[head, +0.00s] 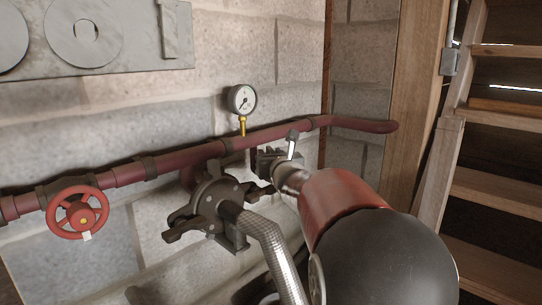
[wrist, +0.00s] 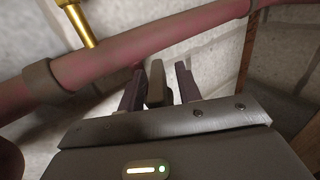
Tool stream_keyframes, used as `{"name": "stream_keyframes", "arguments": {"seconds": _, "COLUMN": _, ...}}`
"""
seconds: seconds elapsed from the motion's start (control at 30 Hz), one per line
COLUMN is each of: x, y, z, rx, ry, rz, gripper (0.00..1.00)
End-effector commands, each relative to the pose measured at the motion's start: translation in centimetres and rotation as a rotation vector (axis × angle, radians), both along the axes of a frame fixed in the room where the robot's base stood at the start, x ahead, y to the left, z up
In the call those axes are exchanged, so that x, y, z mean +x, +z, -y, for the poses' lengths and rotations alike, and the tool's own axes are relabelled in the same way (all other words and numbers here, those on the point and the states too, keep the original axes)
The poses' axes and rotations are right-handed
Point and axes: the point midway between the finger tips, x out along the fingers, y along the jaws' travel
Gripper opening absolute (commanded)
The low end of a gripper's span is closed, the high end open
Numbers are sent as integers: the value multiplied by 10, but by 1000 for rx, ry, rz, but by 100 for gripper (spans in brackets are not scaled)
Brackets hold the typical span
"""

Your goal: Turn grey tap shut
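The grey tap (head: 292,138) is a small lever with a pale tip, by the red pipe and right of the gauge in the head view. My gripper (head: 270,160) is close beside it, partly hidden behind my arm's wrist. In the wrist view my gripper's (wrist: 160,88) two dark fingers stand apart. A grey-brown piece (wrist: 157,82), seemingly the tap's handle, lies between them with a narrow gap showing on either side. I cannot tell whether either finger touches it. The tap's base is hidden.
The red pipe (head: 130,173) runs along the block wall, just above my fingers. A gauge (head: 242,99) stands on it. A red handwheel (head: 77,212) is at left. A dark lobed fitting (head: 212,196) with a braided hose (head: 265,235) sits just left of my gripper.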

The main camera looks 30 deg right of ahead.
Motion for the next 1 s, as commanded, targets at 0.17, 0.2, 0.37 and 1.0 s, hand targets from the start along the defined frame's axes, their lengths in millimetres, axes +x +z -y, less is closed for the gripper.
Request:
{"name": "stream_keyframes", "arguments": {"seconds": 0.17, "x": 0, "y": 1, "z": 0, "rx": 0, "ry": 0, "rz": -1, "gripper": 34}}
{"name": "stream_keyframes", "arguments": {"seconds": 0.2, "x": 0, "y": 3, "z": 0, "rx": 0, "ry": 1, "rz": 0, "gripper": 34}}
{"name": "stream_keyframes", "arguments": {"seconds": 0.37, "x": 0, "y": 25, "z": 0, "rx": -1, "ry": 1, "rz": 2, "gripper": 34}}
{"name": "stream_keyframes", "arguments": {"seconds": 1.0, "x": 0, "y": 179, "z": 0, "rx": 0, "ry": -1, "rz": 1, "gripper": 34}}
